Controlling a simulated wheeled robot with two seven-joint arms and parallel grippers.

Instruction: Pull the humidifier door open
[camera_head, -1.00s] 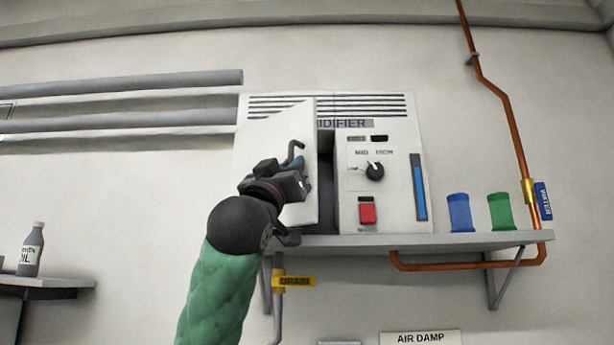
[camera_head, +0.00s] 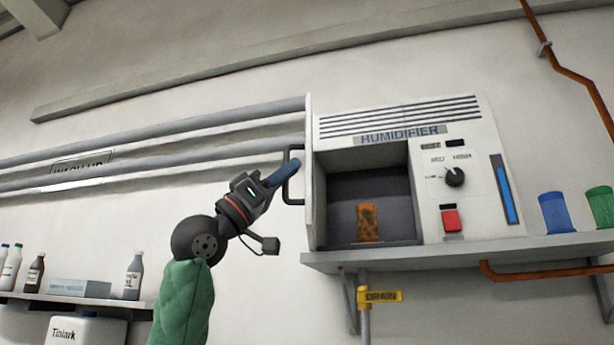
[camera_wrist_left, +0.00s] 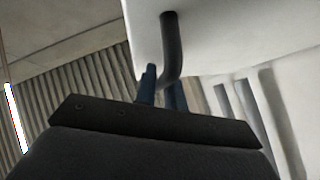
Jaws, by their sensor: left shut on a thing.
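The white humidifier (camera_head: 480,130) stands on a grey wall shelf in the head view. Its door (camera_head: 309,170) is swung wide open and shows nearly edge-on at the left of the dark compartment. An orange-brown speckled cylinder (camera_head: 370,222) stands inside the compartment. The dark door handle (camera_head: 291,175) sticks out to the left of the door. My left gripper (camera_head: 285,172) is shut on the handle. In the left wrist view, the blue fingers (camera_wrist_left: 160,88) are at the lower part of the dark curved handle (camera_wrist_left: 170,45). My right gripper is not in view.
A blue container (camera_head: 556,213) and a green container (camera_head: 601,207) stand to the right on the grey shelf (camera_head: 440,256). Bottles (camera_head: 133,277) stand on a lower shelf at the left. Wall pipes (camera_head: 200,137) run behind my arm.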

